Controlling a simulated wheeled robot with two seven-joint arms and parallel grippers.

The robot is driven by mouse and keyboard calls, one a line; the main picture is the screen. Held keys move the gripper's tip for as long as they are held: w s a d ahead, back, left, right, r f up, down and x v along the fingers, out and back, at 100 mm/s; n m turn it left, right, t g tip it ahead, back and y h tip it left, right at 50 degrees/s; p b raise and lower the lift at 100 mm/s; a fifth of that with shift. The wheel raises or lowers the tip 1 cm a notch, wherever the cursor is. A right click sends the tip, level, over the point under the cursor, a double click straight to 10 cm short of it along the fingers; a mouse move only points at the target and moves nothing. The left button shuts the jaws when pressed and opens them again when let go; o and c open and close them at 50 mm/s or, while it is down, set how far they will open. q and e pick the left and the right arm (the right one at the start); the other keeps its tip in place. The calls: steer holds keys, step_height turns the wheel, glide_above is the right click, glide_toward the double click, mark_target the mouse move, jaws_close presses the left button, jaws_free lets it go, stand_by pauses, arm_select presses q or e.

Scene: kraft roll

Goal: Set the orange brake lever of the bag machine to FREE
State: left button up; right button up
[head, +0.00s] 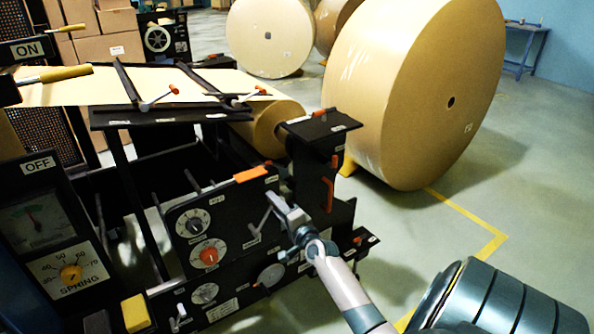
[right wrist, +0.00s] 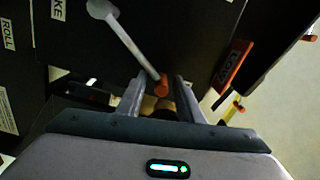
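The brake lever shows in the right wrist view as a grey arm (right wrist: 127,43) ending in an orange knob (right wrist: 161,87), near a plate partly reading "KE". In the head view the grey lever arm (head: 263,221) slants up on the black machine front, its tip close to my gripper. My right gripper (head: 277,205) is at the lever's end. In the right wrist view its two fingers (right wrist: 161,82) stand apart on either side of the knob, with a visible gap; contact cannot be told. The FREE mark cannot be read. My left gripper is not in view.
A dial with an orange knob (head: 209,255) and a white dial (head: 192,223) sit left of the lever. An orange upright handle (head: 329,193) stands to its right. A large kraft roll (head: 400,90) is behind; open floor (head: 530,200) lies right.

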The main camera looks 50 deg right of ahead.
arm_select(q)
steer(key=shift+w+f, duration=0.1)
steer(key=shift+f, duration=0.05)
arm_select(e)
steer(key=v, duration=1.6)
steer(key=shift+a, duration=0.2)
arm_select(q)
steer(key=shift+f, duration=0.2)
